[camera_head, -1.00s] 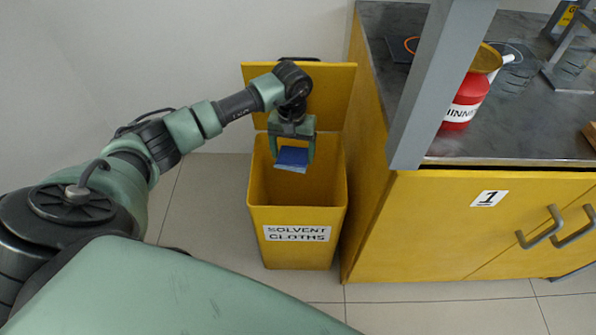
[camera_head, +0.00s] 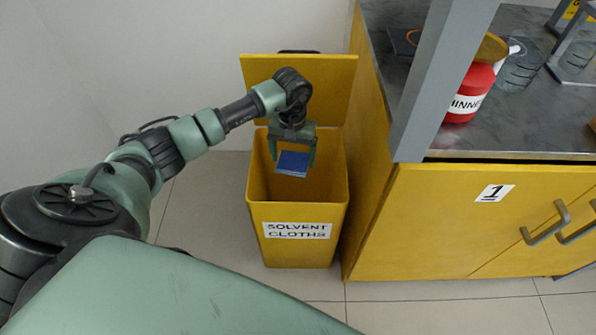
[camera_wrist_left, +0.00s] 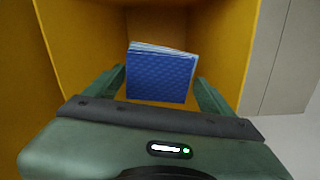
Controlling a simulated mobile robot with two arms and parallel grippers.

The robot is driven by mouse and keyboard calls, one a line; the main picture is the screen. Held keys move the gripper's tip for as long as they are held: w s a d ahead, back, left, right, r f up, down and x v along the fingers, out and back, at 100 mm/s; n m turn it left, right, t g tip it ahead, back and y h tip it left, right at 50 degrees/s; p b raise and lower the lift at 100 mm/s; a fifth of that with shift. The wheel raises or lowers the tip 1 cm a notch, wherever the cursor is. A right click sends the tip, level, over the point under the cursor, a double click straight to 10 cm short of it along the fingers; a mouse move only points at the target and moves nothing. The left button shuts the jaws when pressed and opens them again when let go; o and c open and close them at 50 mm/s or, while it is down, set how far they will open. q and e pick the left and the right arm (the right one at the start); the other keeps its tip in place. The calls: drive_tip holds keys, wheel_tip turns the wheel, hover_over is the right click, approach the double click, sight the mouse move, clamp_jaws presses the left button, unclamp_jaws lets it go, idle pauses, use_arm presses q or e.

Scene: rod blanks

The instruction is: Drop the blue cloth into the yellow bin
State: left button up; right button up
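The blue cloth (camera_head: 292,163) is a folded square with pale layered edges. My right gripper is not in view.
A yellow cabinet (camera_head: 430,225) with a grey top stands close on the bin's right. A grey post (camera_head: 440,85) rises at its near edge. A red thinner container (camera_head: 468,95) stands on top. Bare tiled floor lies left of the bin.

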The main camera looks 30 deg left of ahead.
use_arm(q)
drive_tip(key=shift+o, duration=0.8)
drive_tip(key=shift+r, duration=0.2)
wheel_tip(320, 180, up, 7)
drive_tip(key=shift+r+p, duration=0.2)
drive_tip(key=shift+p, duration=0.4)
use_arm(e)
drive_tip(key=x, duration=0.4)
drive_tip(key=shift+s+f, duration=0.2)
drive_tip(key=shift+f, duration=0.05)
